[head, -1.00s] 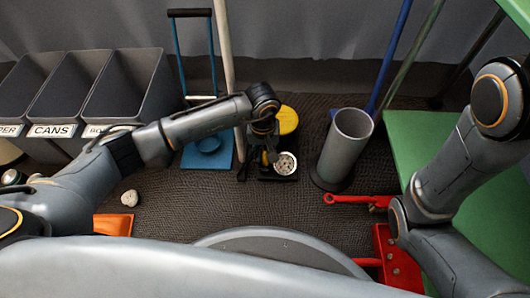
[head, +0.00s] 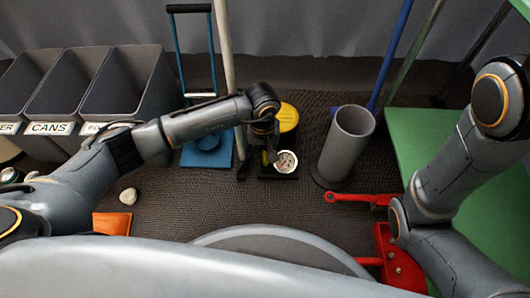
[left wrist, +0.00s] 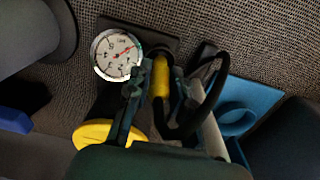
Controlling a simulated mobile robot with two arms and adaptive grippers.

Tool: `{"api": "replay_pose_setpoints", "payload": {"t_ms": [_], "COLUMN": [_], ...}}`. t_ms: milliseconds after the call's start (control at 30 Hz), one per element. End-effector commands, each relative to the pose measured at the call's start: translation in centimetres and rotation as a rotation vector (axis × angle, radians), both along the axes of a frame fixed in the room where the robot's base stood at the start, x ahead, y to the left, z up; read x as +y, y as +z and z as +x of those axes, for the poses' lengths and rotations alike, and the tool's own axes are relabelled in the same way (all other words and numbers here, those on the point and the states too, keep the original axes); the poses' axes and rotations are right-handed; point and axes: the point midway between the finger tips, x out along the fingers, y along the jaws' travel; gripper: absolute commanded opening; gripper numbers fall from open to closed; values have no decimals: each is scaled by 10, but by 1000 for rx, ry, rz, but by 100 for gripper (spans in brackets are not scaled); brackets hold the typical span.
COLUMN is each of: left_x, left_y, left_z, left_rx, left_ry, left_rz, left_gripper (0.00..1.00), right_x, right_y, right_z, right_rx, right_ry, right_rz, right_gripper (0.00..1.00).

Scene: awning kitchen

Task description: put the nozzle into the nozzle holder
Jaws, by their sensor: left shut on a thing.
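The floor pump (head: 288,118) has a yellow top, a black base and a round white gauge (head: 287,162); the gauge also shows in the left wrist view (left wrist: 117,55). My left gripper (head: 270,152) is beside the pump. In the left wrist view it is shut on the yellow nozzle (left wrist: 161,76), which has a looping black hose (left wrist: 196,119). The nozzle's far end points at the dark base near the gauge. I cannot make out the nozzle holder there, nor whether the nozzle touches it. My right gripper is out of view.
A grey cylinder (head: 346,145) stands right of the pump. A blue trolley (head: 207,150) and a pale pole (head: 224,50) are close on the left. Grey bins (head: 125,90) stand further left. A red tool (head: 360,198) lies at the right.

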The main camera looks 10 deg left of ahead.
Motion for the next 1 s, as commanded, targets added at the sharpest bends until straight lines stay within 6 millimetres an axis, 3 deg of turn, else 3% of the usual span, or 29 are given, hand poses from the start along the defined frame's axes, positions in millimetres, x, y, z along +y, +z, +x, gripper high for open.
{"api": "replay_pose_setpoints", "payload": {"t_ms": [1000], "left_x": [0], "left_y": [-20], "left_z": [0], "left_rx": [0], "left_ry": [1], "left_rz": [1], "left_gripper": [0], "right_x": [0], "right_y": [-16], "right_z": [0], "right_rx": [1], "right_ry": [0], "right_rz": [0], "right_gripper": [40]}}
